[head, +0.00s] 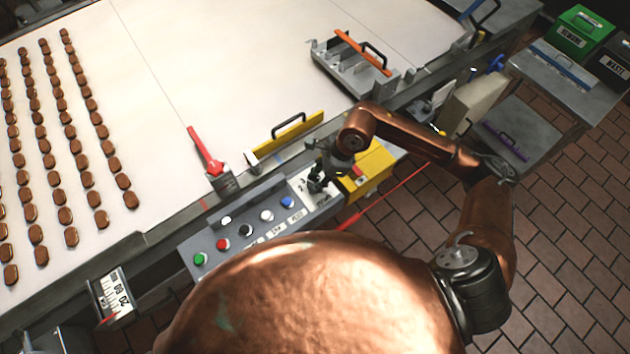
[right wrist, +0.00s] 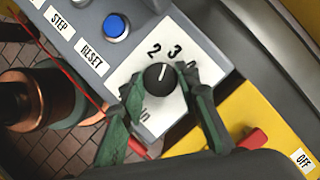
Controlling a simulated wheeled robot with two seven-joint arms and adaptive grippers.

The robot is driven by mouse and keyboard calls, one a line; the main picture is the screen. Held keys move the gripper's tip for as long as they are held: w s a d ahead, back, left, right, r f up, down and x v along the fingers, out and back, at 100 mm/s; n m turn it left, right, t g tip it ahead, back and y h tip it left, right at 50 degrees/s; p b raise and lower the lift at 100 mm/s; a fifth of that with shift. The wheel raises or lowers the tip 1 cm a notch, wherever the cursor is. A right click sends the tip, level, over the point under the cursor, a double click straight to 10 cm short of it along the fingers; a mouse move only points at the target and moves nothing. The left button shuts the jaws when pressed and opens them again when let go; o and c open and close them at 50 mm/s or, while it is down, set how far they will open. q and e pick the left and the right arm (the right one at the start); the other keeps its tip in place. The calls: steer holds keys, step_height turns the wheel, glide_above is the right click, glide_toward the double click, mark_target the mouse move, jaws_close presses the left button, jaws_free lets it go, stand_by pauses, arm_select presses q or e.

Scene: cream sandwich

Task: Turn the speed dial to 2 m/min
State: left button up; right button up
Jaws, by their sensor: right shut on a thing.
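The speed dial (right wrist: 158,78) is a round black knob with a white pointer line on a white plate (right wrist: 140,77). The figures 2 and 3 show above it; other marks are partly hidden by the fingers. The pointer aims up and slightly right, between 2 and 3 and nearer the 3. My right gripper (right wrist: 160,88) is shut on the dial, one dark green finger on each side. In the head view my right gripper (head: 318,182) is over the panel's right end and hides the knob. My left gripper is not in view.
The grey control panel (head: 213,243) carries several coloured buttons, with a blue one (right wrist: 116,27) beside the dial plate. A yellow box (head: 375,165) with a red switch (right wrist: 252,140) adjoins it. The pale conveyor (head: 220,60) with rows of brown biscuits (head: 70,215) lies behind.

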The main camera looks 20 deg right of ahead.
steer(key=n+b, duration=0.1)
steer(key=b, duration=0.1)
steer(key=n+g+b, duration=0.1)
steer(key=n+b, duration=0.1)
steer(key=b, duration=0.1)
steer(key=n+g+b, duration=0.1)
steer(key=n+b, duration=0.1)
steer(key=shift+w+f+b, duration=0.2)
steer(key=shift+f+b, duration=0.05)
steer(key=shift+b, duration=0.1)
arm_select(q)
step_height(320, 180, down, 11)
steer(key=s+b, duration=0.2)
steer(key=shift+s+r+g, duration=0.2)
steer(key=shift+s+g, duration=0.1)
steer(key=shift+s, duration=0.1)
arm_select(e)
steer(key=shift+r+n+g, duration=0.2)
steer(key=shift+n+g, duration=0.1)
steer(key=shift+n, duration=0.7)
steer(key=o, duration=1.2)
steer(key=shift+c, duration=0.2)
steer(key=v, duration=1.2)
steer(key=shift+a+r, duration=0.15)
